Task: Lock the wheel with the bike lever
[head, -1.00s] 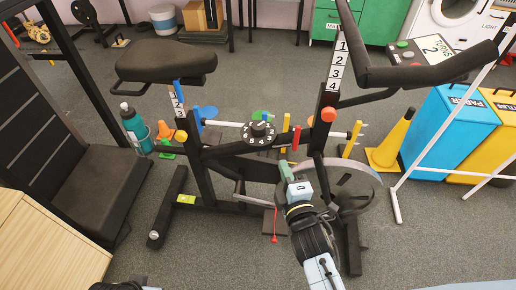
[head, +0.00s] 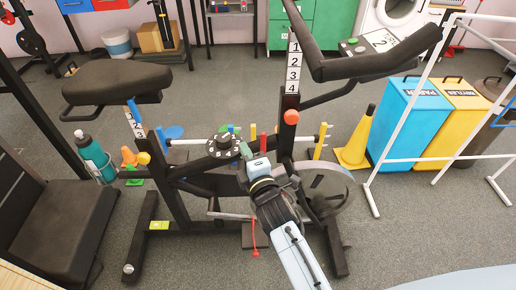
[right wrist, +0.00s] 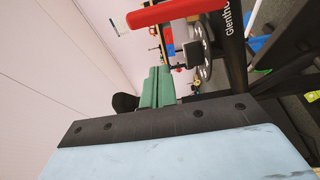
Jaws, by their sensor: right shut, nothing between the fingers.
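The exercise bike (head: 190,180) stands in the middle of the head view. Its grey wheel (head: 330,192) sits low at the right of its frame. A small red lever (head: 263,141) sticks up from the frame; I take it for the bike lever. In the right wrist view a red lever (right wrist: 178,11) crosses the top, beyond my fingertips. My right gripper (head: 244,150) is just below and left of the lever in the head view, shut and empty. Its green fingers (right wrist: 156,88) show together in the wrist view, apart from the lever. My left gripper is out of view.
A numbered dial (head: 222,146) sits on the frame left of my gripper. Handlebars (head: 375,62) overhang at the right. A yellow cone (head: 356,140), a blue bin (head: 408,120) and white rails (head: 408,110) stand right of the bike. Open floor lies in front.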

